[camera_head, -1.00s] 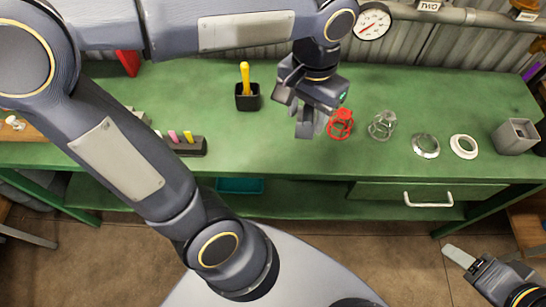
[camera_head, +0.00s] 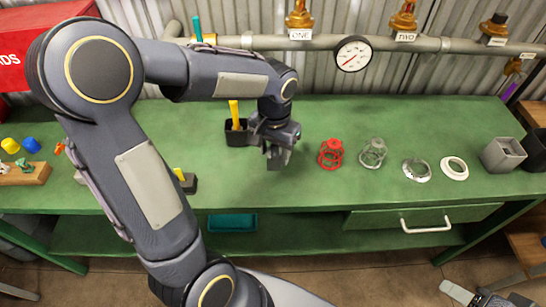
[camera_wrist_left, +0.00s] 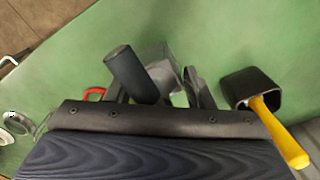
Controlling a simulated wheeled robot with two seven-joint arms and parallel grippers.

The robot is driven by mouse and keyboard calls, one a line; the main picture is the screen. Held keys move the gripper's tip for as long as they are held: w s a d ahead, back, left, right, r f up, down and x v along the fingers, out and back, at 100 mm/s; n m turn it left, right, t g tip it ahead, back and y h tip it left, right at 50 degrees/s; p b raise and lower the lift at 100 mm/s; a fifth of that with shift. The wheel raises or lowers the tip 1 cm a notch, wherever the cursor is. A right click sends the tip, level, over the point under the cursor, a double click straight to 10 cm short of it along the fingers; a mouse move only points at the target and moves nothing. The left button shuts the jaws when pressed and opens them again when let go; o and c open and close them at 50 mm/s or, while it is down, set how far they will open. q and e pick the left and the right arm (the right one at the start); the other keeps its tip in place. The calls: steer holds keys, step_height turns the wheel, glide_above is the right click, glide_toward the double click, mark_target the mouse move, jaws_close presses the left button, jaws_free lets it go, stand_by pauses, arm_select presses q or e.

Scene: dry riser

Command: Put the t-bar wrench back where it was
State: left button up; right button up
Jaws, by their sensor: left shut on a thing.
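My left gripper (camera_head: 277,158) is low over the green bench, between the black cup and the red cage-like part. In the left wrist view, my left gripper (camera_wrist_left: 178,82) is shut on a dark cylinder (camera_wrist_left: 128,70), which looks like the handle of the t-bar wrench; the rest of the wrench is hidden. The black cup (camera_head: 236,138) holds a yellow-handled tool (camera_head: 234,115), and the cup (camera_wrist_left: 245,85) also shows in the left wrist view, just right of the fingers. My right gripper (camera_head: 458,292) shows only partly at the bottom right.
On the green bench (camera_head: 310,190), a red cage (camera_head: 330,153), clear cage (camera_head: 372,153), metal ring (camera_head: 417,170), white ring (camera_head: 454,168) and grey square holder (camera_head: 502,155) stand to the right. A dark block (camera_head: 188,184) lies left. A pipe with a gauge (camera_head: 353,53) runs behind.

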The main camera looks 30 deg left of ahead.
arm_select(q)
steer(key=shift+w+a+f, duration=0.15)
steer(key=shift+f, duration=0.1)
steer(key=f, duration=0.3)
steer(key=shift+w+a+f, duration=0.15)
steer(key=shift+w+a, duration=0.1)
steer(key=shift+f, duration=0.3)
steer(key=shift+f+b, duration=0.15)
steer(key=shift+b, duration=0.15)
steer(key=o, duration=1.3)
